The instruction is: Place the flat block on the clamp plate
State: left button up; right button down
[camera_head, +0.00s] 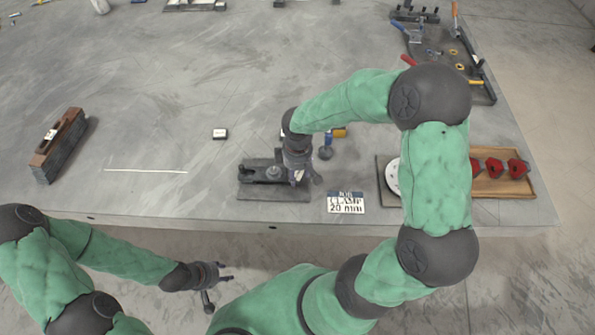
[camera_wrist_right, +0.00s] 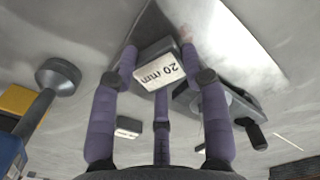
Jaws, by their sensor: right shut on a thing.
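A small block marked "20 mm" (camera_wrist_right: 158,72) sits between the purple fingers of my right gripper (camera_wrist_right: 160,62), which is shut on it. In the head view my right gripper (camera_head: 301,176) is over the right part of the dark clamp plate (camera_head: 272,194), and the block is largely hidden there. I cannot tell whether the block touches the plate. A dark clamp device (camera_head: 262,172) stands on the plate and shows beside the fingers in the wrist view (camera_wrist_right: 212,98). My left gripper (camera_head: 214,284) is open and empty, off the table's front edge.
A sign reading "CLAMP 20 mm" (camera_head: 346,203) is right of the plate. Another small block (camera_head: 220,133) lies behind-left. A blue part (camera_head: 326,150) stands behind-right. A wooden tray with red parts (camera_head: 505,172) is at right, a brown-black block (camera_head: 59,146) at left.

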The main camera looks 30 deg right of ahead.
aim_at(298, 174)
jog(key=shift+f+b, duration=0.4)
jog(key=shift+f, duration=0.1)
jog(key=c, duration=0.5)
grip_release()
jog(key=shift+c, duration=0.2)
notch_tip(298, 174, up, 12)
